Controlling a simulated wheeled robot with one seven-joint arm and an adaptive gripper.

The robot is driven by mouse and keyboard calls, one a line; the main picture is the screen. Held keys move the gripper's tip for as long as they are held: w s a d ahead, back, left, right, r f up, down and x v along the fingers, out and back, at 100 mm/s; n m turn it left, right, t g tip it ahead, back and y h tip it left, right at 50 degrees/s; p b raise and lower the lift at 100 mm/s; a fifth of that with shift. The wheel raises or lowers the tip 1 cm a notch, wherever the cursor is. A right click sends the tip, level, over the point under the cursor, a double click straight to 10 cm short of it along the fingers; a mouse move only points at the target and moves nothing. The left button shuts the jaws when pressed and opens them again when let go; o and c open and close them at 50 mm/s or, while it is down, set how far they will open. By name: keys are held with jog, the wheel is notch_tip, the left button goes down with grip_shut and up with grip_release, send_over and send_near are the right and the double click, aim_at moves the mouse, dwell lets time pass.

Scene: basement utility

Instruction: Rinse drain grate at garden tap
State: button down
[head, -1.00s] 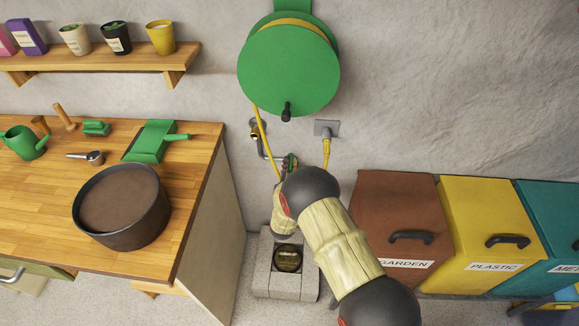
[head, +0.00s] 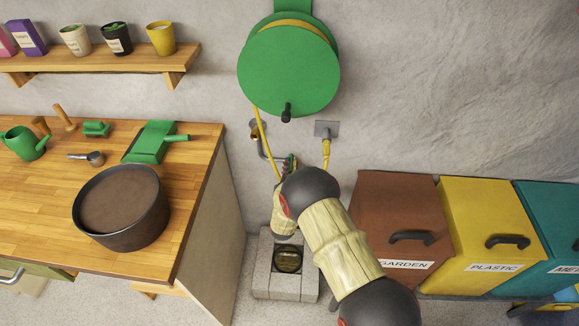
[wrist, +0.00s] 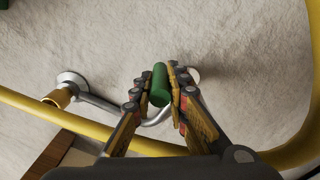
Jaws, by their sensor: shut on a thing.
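The garden tap has a bent grey metal pipe on the wall with a brass fitting (head: 255,133) at the left end, which also shows in the wrist view (wrist: 60,98). My gripper (wrist: 160,88) is shut on a green cylindrical tap handle (wrist: 160,80), with one finger on each side. In the head view my gripper (head: 289,165) is at the wall by the tap, partly hidden by my arm. Below it, a dark round piece, seemingly the drain grate (head: 288,259), lies in the pale stone basin (head: 263,282). My arm partly covers the basin's surroundings, and no water is clearly visible.
A green hose reel (head: 285,70) hangs above, with a yellow hose (wrist: 25,103) running close around my gripper. A wooden workbench (head: 40,215) with a dark round pot (head: 125,232) stands left. Brown (head: 400,205), yellow and teal bins stand right.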

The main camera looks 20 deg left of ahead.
jog(key=shift+d, duration=0.15)
jog(key=shift+w+d+n+g+y, duration=0.1)
jog(key=shift+d+n+g+y, duration=0.1)
jog(key=shift+n+y, duration=0.35)
jog(key=shift+w+d+n+g+y, duration=0.1)
jog(key=shift+d+n+g+y, duration=0.2)
jog(key=shift+y, duration=0.35)
jog(key=shift+n+g+y+b, duration=0.5)
jog(key=shift+n+y, duration=0.35)
jog(key=shift+y, duration=0.35)
jog(key=c, duration=2)
grip_release()
jog(key=v, duration=1.2)
jog(key=shift+f, duration=0.1)
